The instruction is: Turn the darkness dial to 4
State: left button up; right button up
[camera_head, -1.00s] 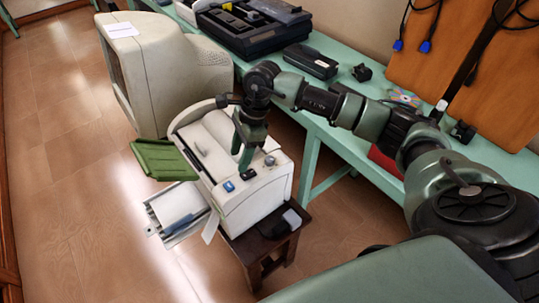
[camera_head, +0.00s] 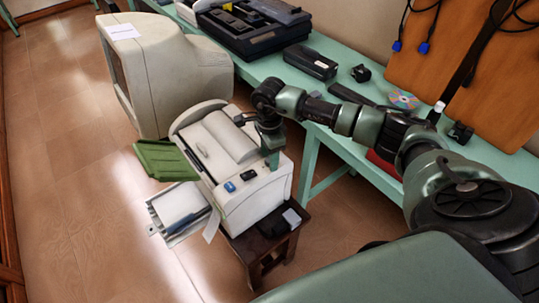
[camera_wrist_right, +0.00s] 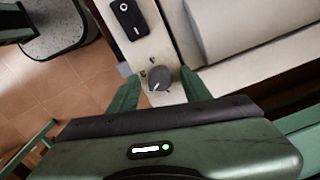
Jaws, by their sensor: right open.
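The white machine (camera_head: 255,207) stands low in front of the green table. Its dial is a small grey knob (camera_wrist_right: 160,77) with a white pointer mark toward the lower left in the right wrist view. Small dark markings lie beside it, too small to read. My right gripper (camera_wrist_right: 160,74) is open, with one green finger on each side of the knob; I cannot tell whether they touch it. In the head view the right gripper (camera_head: 271,160) is over the machine's right end and hides the dial. My left gripper is in neither view.
A blue button (camera_head: 229,187) and black switch (camera_head: 249,175) sit beside the dial; the switch (camera_wrist_right: 127,17) also shows in the wrist view. A beige monitor (camera_head: 175,75) stands behind. The dark stool (camera_head: 265,250) supports the machine.

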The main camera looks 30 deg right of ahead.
grip_shut()
jog(key=m+b, duration=0.2)
jog(key=m, duration=0.2)
jog(key=shift+m, duration=0.3)
jog(key=m+b, duration=0.1)
jog(key=m, duration=0.4)
jog(key=m+b, duration=0.1)
jog(key=m, duration=0.6)
jog(key=shift+m, duration=0.3)
jog(key=m, duration=0.6)
jog(key=shift+m, duration=0.3)
jog(key=shift+w, duration=0.1)
